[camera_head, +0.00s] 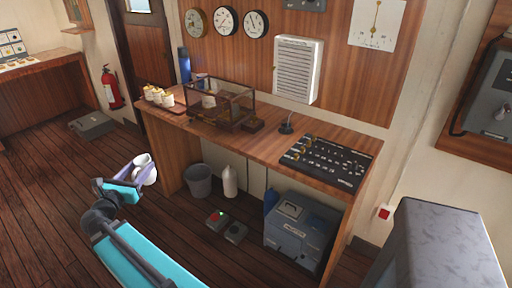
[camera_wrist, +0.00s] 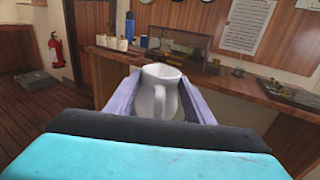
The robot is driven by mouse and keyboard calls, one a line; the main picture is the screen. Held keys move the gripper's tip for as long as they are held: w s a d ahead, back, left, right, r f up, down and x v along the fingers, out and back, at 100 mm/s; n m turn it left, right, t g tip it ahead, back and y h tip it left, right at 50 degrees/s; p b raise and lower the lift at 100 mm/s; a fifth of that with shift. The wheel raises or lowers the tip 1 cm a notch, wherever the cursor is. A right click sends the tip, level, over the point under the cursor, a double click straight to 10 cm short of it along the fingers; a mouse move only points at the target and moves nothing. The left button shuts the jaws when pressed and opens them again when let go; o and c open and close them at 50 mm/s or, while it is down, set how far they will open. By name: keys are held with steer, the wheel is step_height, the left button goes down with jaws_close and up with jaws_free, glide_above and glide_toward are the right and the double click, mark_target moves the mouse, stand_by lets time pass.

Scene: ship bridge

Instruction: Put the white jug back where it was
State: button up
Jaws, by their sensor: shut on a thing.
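The white jug (camera_head: 145,168) is held in my gripper (camera_head: 139,170), in the air in front of the left end of the wooden desk. In the wrist view the white jug (camera_wrist: 158,92) sits between the two pale purple fingers of my gripper (camera_wrist: 160,98), with its handle toward the camera. The jug looks roughly upright. Its lower part is hidden behind the gripper body. The wooden desk (camera_head: 262,146) stands beyond it and also shows in the wrist view (camera_wrist: 225,82).
On the desk are a tray of white cups (camera_head: 160,97), a railed glass case (camera_head: 222,104), a blue bottle (camera_head: 184,66) and a black control panel (camera_head: 328,162). Below are a grey bin (camera_head: 199,181), a white bottle (camera_head: 230,181) and a blue-grey box (camera_head: 298,235). A bare desk strip lies right of the case.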

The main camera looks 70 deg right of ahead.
steer(key=s+d+r+m+g+b, duration=0.1)
steer(key=s+d+m+g, duration=0.4)
steer(key=s+d, duration=2)
steer(key=d+r+g, duration=0.1)
steer(key=g, duration=0.2)
steer(key=shift+s+r, duration=0.2)
steer(key=shift+s, duration=0.1)
steer(key=shift+d, duration=0.1)
steer(key=f+p+x, duration=0.1)
steer(key=p+x, duration=0.2)
steer(key=x, duration=1.1)
steer(key=shift+w+d+f, duration=0.2)
steer(key=shift+w+d, duration=0.15)
steer(key=shift+d, duration=0.05)
steer(key=shift+s+d+f+p, duration=0.1)
steer(key=shift+d+f+p, duration=0.1)
steer(key=shift+f+p, duration=0.3)
steer(key=shift+s+d+f+p, duration=0.1)
steer(key=shift+d+f+p, duration=0.1)
steer(key=shift+f, duration=0.5)
steer(key=shift+d+f+p, duration=0.2)
steer(key=shift+f+p, duration=0.15)
steer(key=shift+f, duration=0.25)
steer(key=shift+f, duration=0.2)
